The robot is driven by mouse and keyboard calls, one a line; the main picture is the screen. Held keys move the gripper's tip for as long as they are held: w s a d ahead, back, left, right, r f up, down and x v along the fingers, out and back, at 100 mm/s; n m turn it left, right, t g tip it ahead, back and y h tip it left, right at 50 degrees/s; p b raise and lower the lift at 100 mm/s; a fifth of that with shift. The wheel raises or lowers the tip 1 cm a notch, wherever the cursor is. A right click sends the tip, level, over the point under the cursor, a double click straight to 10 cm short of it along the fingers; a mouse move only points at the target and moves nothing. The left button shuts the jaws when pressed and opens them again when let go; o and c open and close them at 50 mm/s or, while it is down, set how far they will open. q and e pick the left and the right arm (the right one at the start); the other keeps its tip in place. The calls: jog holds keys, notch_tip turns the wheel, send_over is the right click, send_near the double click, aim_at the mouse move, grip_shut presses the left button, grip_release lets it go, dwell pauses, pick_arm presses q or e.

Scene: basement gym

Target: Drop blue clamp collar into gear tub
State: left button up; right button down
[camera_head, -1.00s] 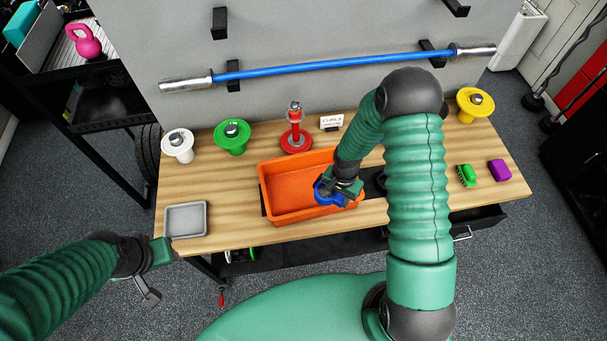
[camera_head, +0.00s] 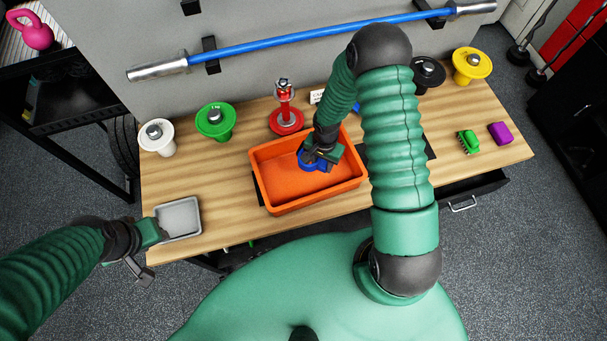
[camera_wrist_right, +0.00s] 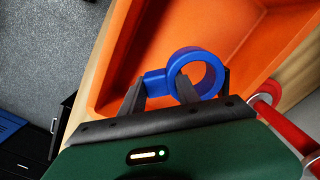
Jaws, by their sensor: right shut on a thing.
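The blue clamp collar (camera_head: 314,160) is a ring with a short tab. My right gripper (camera_head: 322,157) is shut on it and holds it over the orange gear tub (camera_head: 290,207), toward the tub's right half. In the right wrist view the collar (camera_wrist_right: 201,72) has its tab between the fingers (camera_wrist_right: 160,88), with the tub's orange walls (camera_wrist_right: 122,60) behind it. The tub floor that shows is empty. Whether the collar touches the floor cannot be told. My left gripper (camera_head: 147,252) is at the lower left, near the grey tray, with its fingers apart and nothing between them.
A blue-shafted bar (camera_head: 310,38) hangs behind.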

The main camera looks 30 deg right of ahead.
jog(key=shift+w+a+f, duration=0.2)
jog(key=shift+w+f, duration=0.05)
jog(key=shift+w, duration=0.35)
jog(key=c, duration=1.1)
grip_release()
jog(key=shift+s, duration=0.1)
jog(key=shift+c, duration=0.2)
jog(key=shift+o, duration=1.2)
jog(key=shift+s+d+r, duration=0.1)
jog(key=shift+s+d, duration=0.05)
jog(key=shift+s, duration=0.1)
jog(key=shift+o, duration=0.4)
jog(key=shift+s+d, duration=0.2)
jog(key=shift+d, duration=0.05)
jog(key=shift+w, duration=0.15)
jog(key=shift+w+r, duration=0.2)
pick_arm(q)
jog(key=b+x, duration=0.2)
jog(key=x, duration=0.1)
jog(key=shift+w+a+f+b, duration=0.1)
jog(key=shift+f+b, duration=0.15)
jog(key=shift+b, duration=0.15)
pick_arm(e)
notch_tip(320, 180, up, 16)
jog(key=shift+s+d, duration=0.15)
jog(key=shift+s, duration=0.05)
